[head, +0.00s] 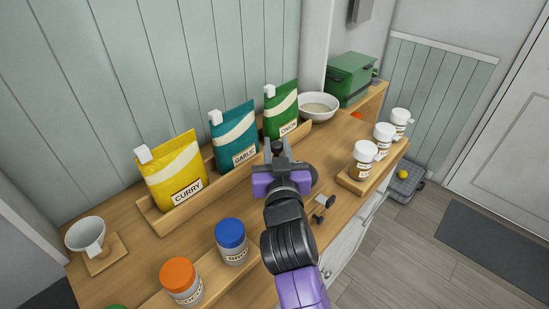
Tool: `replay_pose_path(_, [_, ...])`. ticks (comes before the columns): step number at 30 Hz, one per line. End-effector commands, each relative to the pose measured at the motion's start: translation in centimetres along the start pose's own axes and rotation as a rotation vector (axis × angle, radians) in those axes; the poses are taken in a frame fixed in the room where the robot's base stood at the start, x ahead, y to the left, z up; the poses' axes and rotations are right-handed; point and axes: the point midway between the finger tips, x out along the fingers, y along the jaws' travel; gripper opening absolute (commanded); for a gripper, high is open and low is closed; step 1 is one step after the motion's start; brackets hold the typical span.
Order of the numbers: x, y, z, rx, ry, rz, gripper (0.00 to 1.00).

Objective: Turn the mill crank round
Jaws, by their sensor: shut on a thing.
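My gripper (278,152) is over the middle of the wooden counter, seen from behind in the head view, with its dark fingers pointing away. It is shut on a small dark part, which I take to be the mill crank's knob; the fingers hide most of it. The mill's body and the crank arm are hidden behind my purple wrist, so I cannot tell the crank's angle. A small dark metal piece with round ends (322,208) shows just right of my wrist; I cannot tell whether it belongs to the mill.
Curry (172,172), garlic (233,135) and onion (281,112) pouches stand in a wooden rack behind. A blue-lidded jar (231,240) and orange-lidded jar (180,280) stand front left. White-capped jars (365,160) line the right edge.

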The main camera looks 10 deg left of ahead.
Motion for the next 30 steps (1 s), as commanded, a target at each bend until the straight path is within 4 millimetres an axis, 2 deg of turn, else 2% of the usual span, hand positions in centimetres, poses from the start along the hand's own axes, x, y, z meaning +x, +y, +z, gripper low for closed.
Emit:
replay_pose_path(1, [0.2, -0.1, 0.6, 0.002, 0.007, 0.021, 0.00])
replay_pose_path(9, [0.8, 0.6, 0.8, 0.005, 0.007, 0.169, 0.00])
replay_pose_path(30, [1.9, 2.3, 0.3, 0.001, 0.000, 0.484, 0.00])
